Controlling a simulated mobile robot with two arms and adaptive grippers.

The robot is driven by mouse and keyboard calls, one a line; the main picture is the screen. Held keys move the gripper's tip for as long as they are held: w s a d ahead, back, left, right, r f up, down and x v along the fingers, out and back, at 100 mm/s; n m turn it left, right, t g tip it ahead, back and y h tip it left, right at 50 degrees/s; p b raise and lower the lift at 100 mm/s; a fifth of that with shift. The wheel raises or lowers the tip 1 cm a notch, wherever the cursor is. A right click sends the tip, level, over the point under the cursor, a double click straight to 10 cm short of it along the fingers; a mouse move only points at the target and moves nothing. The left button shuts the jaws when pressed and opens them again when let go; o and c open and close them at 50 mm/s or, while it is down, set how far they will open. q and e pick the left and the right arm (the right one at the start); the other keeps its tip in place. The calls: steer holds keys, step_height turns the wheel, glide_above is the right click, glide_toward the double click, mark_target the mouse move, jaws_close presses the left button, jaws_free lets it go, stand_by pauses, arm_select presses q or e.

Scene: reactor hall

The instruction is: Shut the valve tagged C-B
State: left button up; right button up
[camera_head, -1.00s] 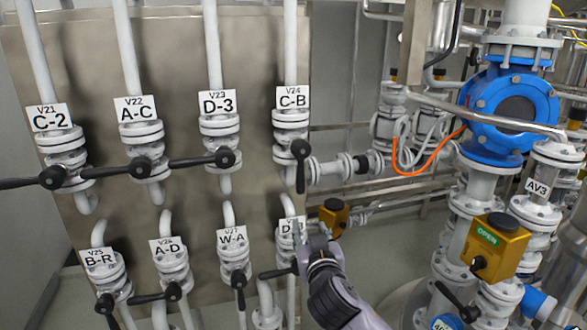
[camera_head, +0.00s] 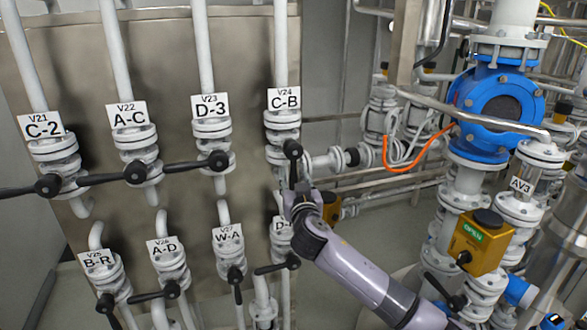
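The valve tagged C-B (camera_head: 284,98) is at the right end of the upper row on the metal panel. Its black lever (camera_head: 292,150) hangs down from the hub, in line with the pipe. My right gripper (camera_head: 291,184) is raised from below, with its fingers at the lower part of this lever. The fingers overlap the lever's end, so I cannot tell whether they are closed on it or only beside it. My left gripper is not in view.
Valve D-3 (camera_head: 211,106) is left of C-B, its lever pointing left toward A-C (camera_head: 130,115). Below C-B, a partly hidden D-tagged valve (camera_head: 282,226) sits behind my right arm. A yellow OPEN box (camera_head: 481,241) and blue valve (camera_head: 497,103) stand right.

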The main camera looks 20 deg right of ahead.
mark_target(294, 176)
steer(key=shift+w+d+p, duration=0.15)
steer(key=shift+w+p, duration=0.05)
steer(key=shift+w, duration=0.75)
steer(key=shift+w+d+p, duration=0.1)
steer(key=shift+w+p, duration=0.05)
steer(key=shift+w, duration=0.75)
steer(key=shift+c, duration=0.6)
jaws_close()
